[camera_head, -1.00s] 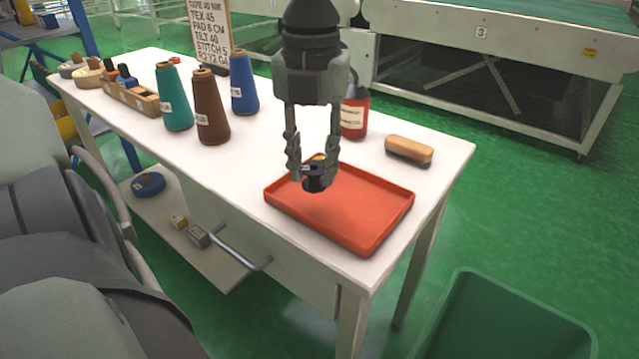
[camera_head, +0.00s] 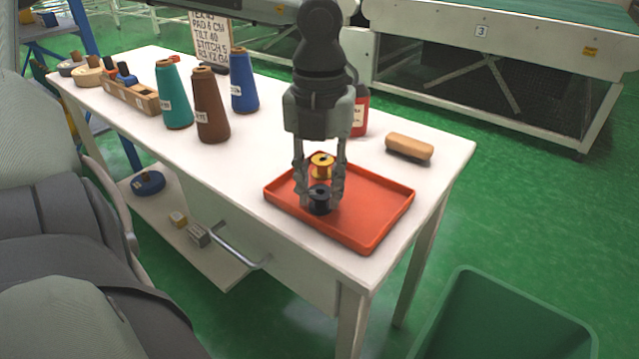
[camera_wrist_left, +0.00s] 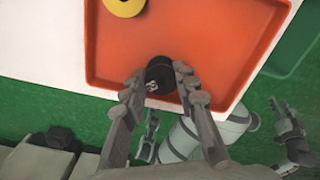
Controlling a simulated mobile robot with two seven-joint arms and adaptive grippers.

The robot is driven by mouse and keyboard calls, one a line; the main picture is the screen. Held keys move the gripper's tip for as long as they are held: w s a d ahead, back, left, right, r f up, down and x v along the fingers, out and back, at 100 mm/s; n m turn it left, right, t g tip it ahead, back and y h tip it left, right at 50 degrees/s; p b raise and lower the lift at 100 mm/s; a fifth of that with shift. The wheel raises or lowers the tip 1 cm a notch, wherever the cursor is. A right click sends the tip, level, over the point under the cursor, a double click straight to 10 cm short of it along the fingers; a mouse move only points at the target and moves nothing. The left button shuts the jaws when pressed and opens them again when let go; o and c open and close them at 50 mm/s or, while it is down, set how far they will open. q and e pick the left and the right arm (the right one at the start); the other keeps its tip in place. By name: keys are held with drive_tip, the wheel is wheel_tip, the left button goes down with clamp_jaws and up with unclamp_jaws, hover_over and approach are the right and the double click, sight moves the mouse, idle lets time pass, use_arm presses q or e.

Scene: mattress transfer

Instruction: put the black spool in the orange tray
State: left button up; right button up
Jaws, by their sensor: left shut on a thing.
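The black spool (camera_head: 320,200) is between the fingertips of my left gripper (camera_head: 320,196), which is shut on it. It is low over the orange tray (camera_head: 368,212), inside the rim, towards the left front part. I cannot tell whether it touches the tray floor. The wrist view also shows the black spool (camera_wrist_left: 160,75) between the fingers, over the orange tray (camera_wrist_left: 205,45). In the wrist view a dark gripper, apparently my right one (camera_wrist_left: 287,128), shows low at the right, beyond the table; its jaw state is unclear.
A yellow spool (camera_head: 322,163) is in the tray just behind the black one. A red bottle (camera_head: 360,112) stands behind my gripper, and a wooden-backed brush (camera_head: 409,147) lies to the right. Thread cones (camera_head: 209,110) stand at left. A green bin (camera_head: 500,325) is on the floor.

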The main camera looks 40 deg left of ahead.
use_arm(q)
drive_tip(key=o, duration=1)
use_arm(e)
drive_tip(key=shift+r, duration=0.35)
use_arm(q)
drive_tip(key=shift+r, duration=0.1)
drive_tip(key=shift+r+p, duration=0.25)
drive_tip(key=shift+p, duration=0.05)
wheel_tip(320, 180, up, 12)
drive_tip(key=shift+f, duration=0.2)
use_arm(e)
drive_tip(key=x, duration=0.2)
drive_tip(key=shift+s+a+f, duration=0.1)
drive_tip(key=shift+f, duration=0.3)
